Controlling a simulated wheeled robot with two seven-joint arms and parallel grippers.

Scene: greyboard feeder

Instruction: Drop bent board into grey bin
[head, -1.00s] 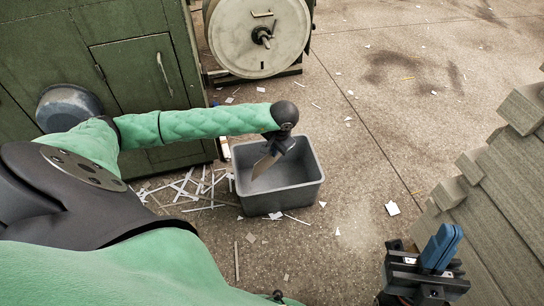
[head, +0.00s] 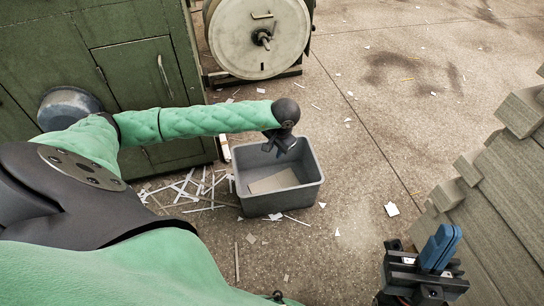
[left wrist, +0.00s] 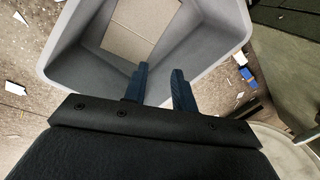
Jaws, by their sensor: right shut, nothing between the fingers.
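The grey bin (head: 307,193) stands on the floor in the middle of the head view. The brown-grey bent board (head: 274,181) lies inside on the bin's bottom. In the left wrist view the board (left wrist: 138,27) shows a crease across it within the bin (left wrist: 215,52). My left gripper (head: 279,146) is over the bin's far side. In the left wrist view its blue fingers (left wrist: 160,72) are apart with nothing between them, so it is open. My right gripper (head: 440,248) is at the lower right, its blue fingers together and empty, away from the bin.
A green cabinet (head: 140,70) stands behind the bin at left, with a large pale wheel (head: 258,40) beside it. Stacked grey boards (head: 500,185) fill the right edge. Paper strips (head: 190,188) litter the floor left of the bin. Floor right of the bin is mostly clear.

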